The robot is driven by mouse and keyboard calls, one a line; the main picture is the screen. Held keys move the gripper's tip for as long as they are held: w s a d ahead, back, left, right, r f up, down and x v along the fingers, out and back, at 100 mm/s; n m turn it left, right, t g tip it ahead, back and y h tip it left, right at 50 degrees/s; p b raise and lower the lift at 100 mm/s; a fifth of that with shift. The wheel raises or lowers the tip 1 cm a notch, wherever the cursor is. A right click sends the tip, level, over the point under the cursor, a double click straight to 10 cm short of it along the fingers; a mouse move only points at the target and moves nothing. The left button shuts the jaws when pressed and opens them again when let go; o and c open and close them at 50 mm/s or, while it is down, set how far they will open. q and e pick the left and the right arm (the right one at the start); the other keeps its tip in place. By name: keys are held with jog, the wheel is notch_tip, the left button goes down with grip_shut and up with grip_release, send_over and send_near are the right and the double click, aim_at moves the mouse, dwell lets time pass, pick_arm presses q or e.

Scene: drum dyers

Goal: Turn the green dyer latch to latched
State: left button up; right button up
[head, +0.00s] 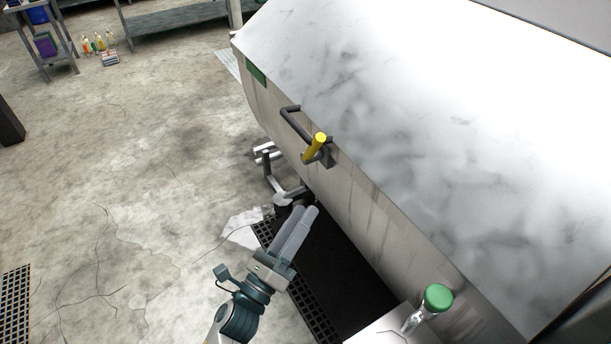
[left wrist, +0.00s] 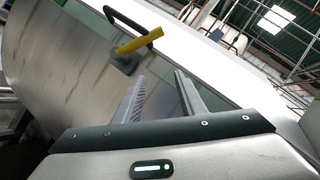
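The green dyer (head: 400,110) is a large grey-white drum machine with a small green label (head: 256,72) near its far end. Its latch has a yellow lever (head: 316,146) on a dark mount at the front edge; it also shows in the left wrist view (left wrist: 140,43), slanting up to the right. My left gripper (head: 305,210) is below and in front of the latch, apart from it. In the left wrist view its two fingers (left wrist: 161,74) are spread with nothing between them, and the lever lies beyond the tips. My right gripper is not in view.
A black bar handle (head: 296,124) sits beside the latch. A metal pipe fitting (head: 283,196) stands below the drum, near my left fingers. A green-capped knob (head: 438,297) is at lower right. Floor grating (head: 315,310) runs under the dyer. Open concrete floor lies left.

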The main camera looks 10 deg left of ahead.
pick_arm(q)
jog(key=w+d+m+g+y+p, duration=0.1)
jog(key=d+m+y+p, duration=0.2)
jog(key=d+y, duration=0.15)
jog(key=s+a+r+m+y+p, duration=0.1)
jog(key=s+r+m+y+p, duration=0.2)
jog(key=y, duration=0.4)
jog(key=shift+s+a+r+p, duration=0.3)
jog(key=shift+s+r+p, duration=0.2)
jog(key=shift+r, duration=0.45)
jog(key=shift+y, duration=0.25)
jog(key=p, duration=0.5)
send_near(312, 153)
jog(key=w, duration=0.7)
jog(key=shift+w+a+r, duration=0.2)
jog(key=shift+a, duration=0.15)
jog(key=shift+w+a+f, duration=0.1)
jog(key=shift+w, duration=0.55)
